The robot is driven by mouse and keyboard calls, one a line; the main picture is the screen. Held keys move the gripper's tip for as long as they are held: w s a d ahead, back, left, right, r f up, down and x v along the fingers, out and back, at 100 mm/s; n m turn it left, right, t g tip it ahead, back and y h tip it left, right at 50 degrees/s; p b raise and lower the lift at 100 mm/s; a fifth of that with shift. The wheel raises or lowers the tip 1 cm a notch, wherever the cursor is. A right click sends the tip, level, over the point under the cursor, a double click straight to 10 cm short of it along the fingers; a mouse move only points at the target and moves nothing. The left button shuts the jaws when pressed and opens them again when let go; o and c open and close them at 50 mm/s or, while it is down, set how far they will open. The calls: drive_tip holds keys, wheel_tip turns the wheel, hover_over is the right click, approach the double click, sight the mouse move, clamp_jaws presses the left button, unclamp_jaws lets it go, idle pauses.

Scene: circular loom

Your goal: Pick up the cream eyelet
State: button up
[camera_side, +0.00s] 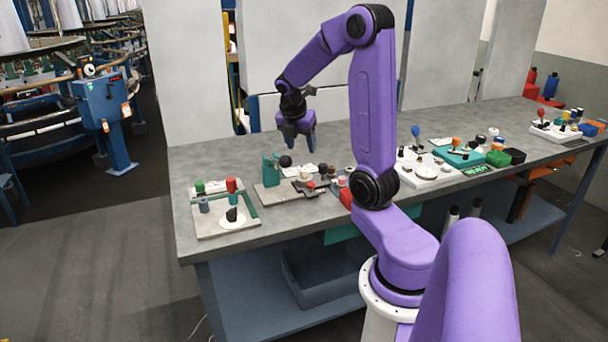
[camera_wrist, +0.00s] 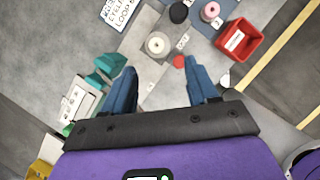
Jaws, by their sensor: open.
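The cream eyelet (camera_wrist: 157,45) is a pale round ring with a small hole, lying on a grey plate (camera_wrist: 137,38) in the wrist view. In the side view a small cream piece (camera_side: 304,174) on the bench looks like the same eyelet. My gripper (camera_side: 299,143) points down above the bench, higher than the small parts. In the wrist view my gripper (camera_wrist: 160,67) is open, with two blue fingers apart and nothing between them. The eyelet lies just beyond the fingertips, between their lines.
A black round piece (camera_wrist: 179,12), a pink spool (camera_wrist: 210,12) and a red tray (camera_wrist: 240,40) lie near the eyelet. A red button (camera_wrist: 178,62) is close to the right finger. A teal block (camera_wrist: 108,66) stands near the left finger. The back bench strip is clear.

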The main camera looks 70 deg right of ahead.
hover_over(304, 169)
drive_tip(key=a, duration=0.2)
drive_tip(key=f, duration=0.5)
drive_tip(key=shift+s+a, duration=0.1)
drive_tip(key=shift+s, duration=0.3)
drive_tip(key=shift+w+x, duration=0.2)
drive_tip(key=shift+x, duration=1.1)
drive_tip(key=shift+w+x, duration=0.15)
drive_tip(key=shift+x, duration=1.15)
drive_tip(key=shift+a, duration=0.15)
clamp_jaws()
drive_tip(key=shift+r, duration=0.1)
